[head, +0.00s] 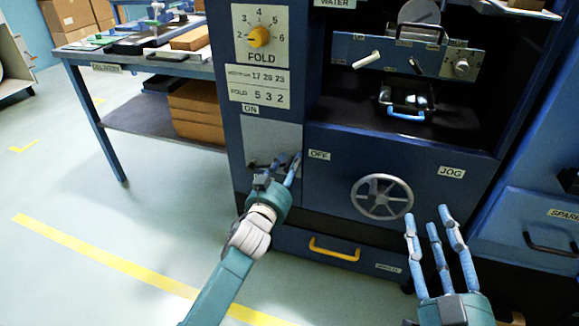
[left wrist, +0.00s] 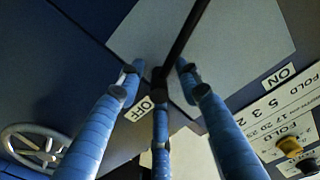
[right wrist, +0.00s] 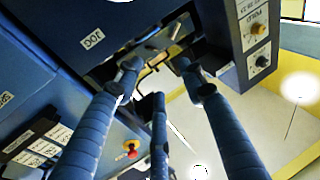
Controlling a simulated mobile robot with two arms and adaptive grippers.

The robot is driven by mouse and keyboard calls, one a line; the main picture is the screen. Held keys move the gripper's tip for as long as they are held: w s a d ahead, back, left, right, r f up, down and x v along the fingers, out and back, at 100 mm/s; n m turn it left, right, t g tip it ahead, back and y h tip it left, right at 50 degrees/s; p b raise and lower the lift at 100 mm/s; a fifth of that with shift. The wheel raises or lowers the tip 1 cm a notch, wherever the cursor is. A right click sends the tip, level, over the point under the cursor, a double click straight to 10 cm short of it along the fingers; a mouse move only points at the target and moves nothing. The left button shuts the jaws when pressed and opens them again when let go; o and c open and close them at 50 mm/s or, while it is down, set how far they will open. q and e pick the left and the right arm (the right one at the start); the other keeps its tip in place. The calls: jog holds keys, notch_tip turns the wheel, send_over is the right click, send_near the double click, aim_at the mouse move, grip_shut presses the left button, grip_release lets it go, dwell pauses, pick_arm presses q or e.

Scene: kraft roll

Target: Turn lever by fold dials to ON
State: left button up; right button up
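The fold dial (head: 258,36) is a yellow knob on a white scale on the blue machine, above a card reading FOLD 5 3 2. Below it is a pale lever plate (head: 262,135) with an ON label (head: 250,109) at top left and an OFF label (head: 319,155) at lower right. In the left wrist view the lever (left wrist: 184,32) is a dark bar crossing the plate, its end near OFF. My left gripper (head: 278,165) is open, with its fingers spread around the lever's end; contact is unclear. My right gripper (head: 435,222) is open and empty, right of the handwheel.
A spoked handwheel (head: 382,197) sits right of the lever plate, near the JOG label. A drawer with a yellow handle (head: 334,249) is below. A workbench (head: 140,62) with boxes stands at left. The floor in front of it is clear.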

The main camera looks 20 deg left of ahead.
pick_arm(q)
grip_shut()
dwell(0.3)
